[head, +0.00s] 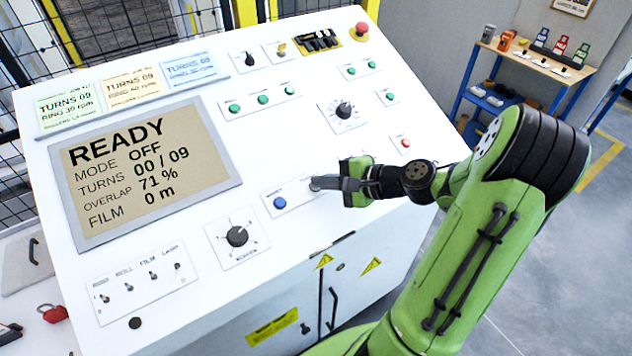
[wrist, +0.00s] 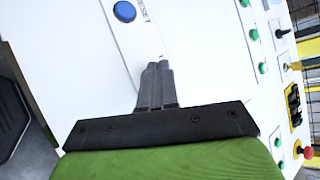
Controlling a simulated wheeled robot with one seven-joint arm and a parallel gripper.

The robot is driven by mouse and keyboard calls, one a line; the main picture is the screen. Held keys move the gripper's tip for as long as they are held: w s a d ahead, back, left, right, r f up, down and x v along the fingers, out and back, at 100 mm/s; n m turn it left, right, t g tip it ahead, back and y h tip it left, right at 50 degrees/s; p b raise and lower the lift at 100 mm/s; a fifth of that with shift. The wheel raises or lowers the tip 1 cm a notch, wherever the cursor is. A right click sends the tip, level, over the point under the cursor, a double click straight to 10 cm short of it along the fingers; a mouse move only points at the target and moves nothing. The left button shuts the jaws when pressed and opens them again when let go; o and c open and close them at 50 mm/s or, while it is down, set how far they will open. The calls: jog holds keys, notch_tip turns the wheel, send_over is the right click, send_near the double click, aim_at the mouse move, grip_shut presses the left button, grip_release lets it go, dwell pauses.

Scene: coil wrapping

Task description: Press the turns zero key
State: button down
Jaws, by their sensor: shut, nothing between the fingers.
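On the sloped white console, a small plate (head: 298,197) carries a round blue button (head: 280,203) at its left end. The blue button also shows in the wrist view (wrist: 124,11), with a small label that I cannot read well. My gripper (head: 316,184) is shut and empty, with its fingertips over the right end of this plate. Whatever lies under the tips is hidden, and I cannot tell whether they touch. In the wrist view my shut fingers (wrist: 158,66) point toward the plate. No key is legibly marked turns zero. The display (head: 150,170) reads READY, TURNS 00 / 09.
A black rotary knob (head: 237,236) sits below the plate and another dial (head: 343,109) above it. Green buttons (head: 263,99), a small red button (head: 405,143) and a red mushroom stop (head: 362,28) lie farther up. Toggle switches (head: 153,275) sit at lower left.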

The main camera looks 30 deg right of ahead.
jog(key=shift+s+r, duration=0.2)
jog(key=shift+r, duration=0.25)
jog(key=r+p, duration=0.1)
jog(key=s+r+p, duration=0.1)
jog(key=r+p, duration=0.1)
jog(key=s+r+p, duration=0.1)
jog(key=p, duration=0.1)
jog(key=shift+r, duration=0.3)
dwell(0.5)
